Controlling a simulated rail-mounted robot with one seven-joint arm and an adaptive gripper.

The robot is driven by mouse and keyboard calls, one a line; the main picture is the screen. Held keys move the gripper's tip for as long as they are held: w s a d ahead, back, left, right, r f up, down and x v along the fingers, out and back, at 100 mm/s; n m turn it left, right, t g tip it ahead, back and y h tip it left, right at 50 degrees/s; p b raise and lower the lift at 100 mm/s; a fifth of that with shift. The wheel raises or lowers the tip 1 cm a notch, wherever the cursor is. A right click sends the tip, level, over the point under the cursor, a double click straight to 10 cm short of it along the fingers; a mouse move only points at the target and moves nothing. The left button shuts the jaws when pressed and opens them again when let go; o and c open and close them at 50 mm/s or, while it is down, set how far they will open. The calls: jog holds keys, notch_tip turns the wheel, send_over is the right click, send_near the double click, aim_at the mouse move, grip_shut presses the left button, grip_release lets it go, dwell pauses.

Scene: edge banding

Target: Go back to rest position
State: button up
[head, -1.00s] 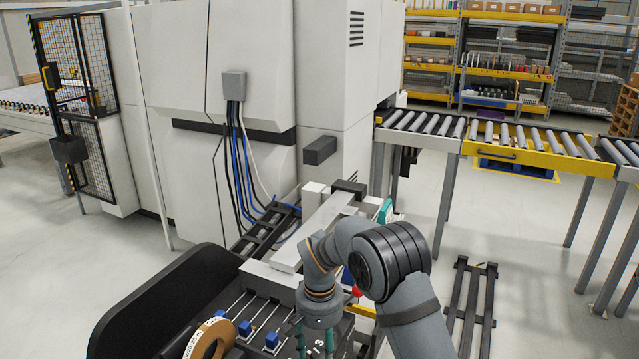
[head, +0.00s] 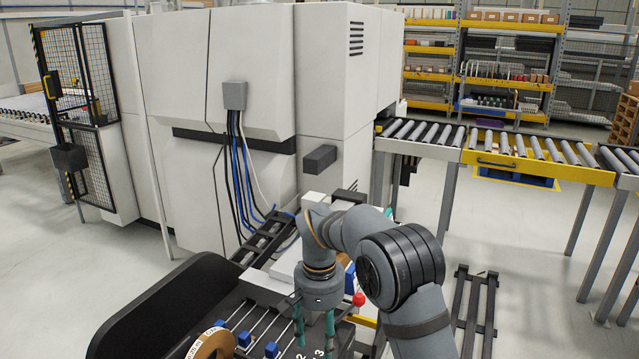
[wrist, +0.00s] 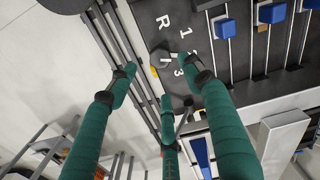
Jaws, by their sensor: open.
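My gripper (head: 313,335) hangs down at the end of my bent arm, over the front of the dark machine panel. In the wrist view its green fingers (wrist: 156,72) are spread apart, with nothing held between them. Below them is the dark panel (wrist: 150,20) marked R, 1, 2 and 3. A grey knob or lever base (wrist: 160,59) with a yellow mark shows between the fingers. In the head view the lowest part of the fingers is cut off by the picture edge, so contact with the panel cannot be told.
A red ball knob (head: 359,299) stands right beside my gripper. A tape roll (head: 212,346) and blue sliders on rods (head: 244,339) lie to the left. The large white machine (head: 340,100) stands behind.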

aim_at(320, 359)
notch_tip(320, 359, down, 8)
jog(key=shift+r, duration=0.1)
jog(key=shift+r+n+p, duration=0.15)
jog(key=shift+n+p, duration=0.35)
jog(key=shift+p, duration=0.2)
jog(key=n+p, duration=0.3)
jog(key=n, duration=0.1)
jog(key=shift+d+r, duration=0.1)
jog(key=n+p, duration=0.2)
jog(key=n, duration=0.1)
jog(key=shift+w+r+n, duration=0.15)
jog(key=shift+n, duration=0.35)
notch_tip(320, 359, up, 9)
jog(key=m, duration=0.2)
jog(key=shift+a+m, duration=0.3)
jog(key=shift+a, duration=0.15)
